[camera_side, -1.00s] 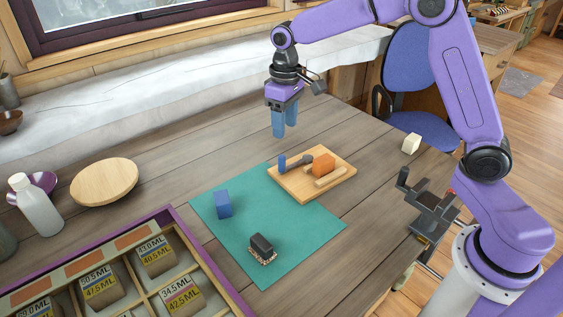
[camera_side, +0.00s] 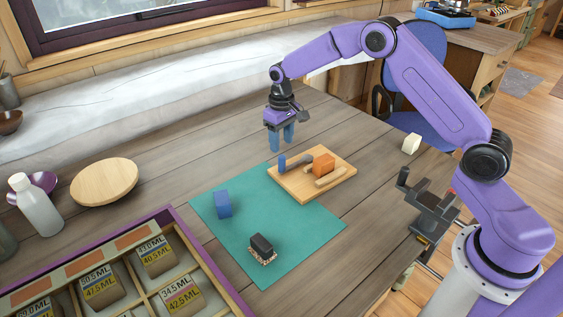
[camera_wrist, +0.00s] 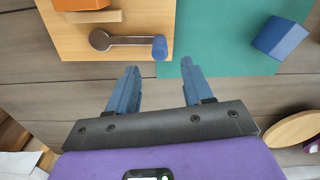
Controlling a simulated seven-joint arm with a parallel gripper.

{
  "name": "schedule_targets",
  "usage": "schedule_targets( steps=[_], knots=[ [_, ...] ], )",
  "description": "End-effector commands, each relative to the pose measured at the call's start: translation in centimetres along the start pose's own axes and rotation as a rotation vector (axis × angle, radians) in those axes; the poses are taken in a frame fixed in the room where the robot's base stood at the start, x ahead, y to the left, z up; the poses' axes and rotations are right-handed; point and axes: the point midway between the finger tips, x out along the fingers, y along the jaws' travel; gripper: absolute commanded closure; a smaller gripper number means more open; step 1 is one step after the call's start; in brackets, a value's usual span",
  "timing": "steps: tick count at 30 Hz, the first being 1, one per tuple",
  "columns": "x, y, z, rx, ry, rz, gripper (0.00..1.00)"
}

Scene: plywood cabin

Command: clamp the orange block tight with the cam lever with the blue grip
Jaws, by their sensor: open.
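The orange block (camera_side: 323,164) sits on a light wooden board (camera_side: 287,188) between wooden strips. The cam lever (camera_side: 299,162) lies on the board on the block's left, and its blue grip (camera_side: 282,162) points left. In the wrist view the lever's dark arm (camera_wrist: 130,40) runs across the board to the blue grip (camera_wrist: 159,47) near the board's edge; the orange block (camera_wrist: 82,4) is cut off at the top. My gripper (camera_side: 281,146) is open and empty, above the table behind the grip. In the wrist view its blue fingers (camera_wrist: 157,76) are apart, with the grip just beyond them.
A teal mat (camera_side: 270,245) lies partly under the board, with a blue block (camera_side: 223,204) and a dark brush (camera_side: 262,247) on it. A cream block (camera_side: 411,144) and a vise (camera_side: 430,208) stand right. A compartment tray (camera_side: 130,270) fills the front left.

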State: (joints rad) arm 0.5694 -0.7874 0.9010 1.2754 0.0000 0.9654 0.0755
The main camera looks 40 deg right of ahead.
Motion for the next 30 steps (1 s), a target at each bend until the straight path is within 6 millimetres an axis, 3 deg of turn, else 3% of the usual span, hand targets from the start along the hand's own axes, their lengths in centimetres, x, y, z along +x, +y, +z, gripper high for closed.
schedule_targets(
  steps=[6, 12, 18, 27, 28, 30],
  knots=[
    [4.2, 0.0, 0.1, 0.0, -0.003, 0.0, 0.49],
    [7.1, 0.0, 0.0, 0.0, -0.001, 0.0, 0.49],
    [8.4, 0.0, 0.0, 0.0, 0.0, 0.0, 0.49],
    [8.5, 0.0, 0.0, 0.0, 0.001, 0.0, 0.49],
    [8.5, 0.0, 0.0, 0.0, 0.001, 0.0, 0.56],
    [8.5, 0.0, 0.0, 0.0, 0.001, 0.0, 0.79]
  ],
)
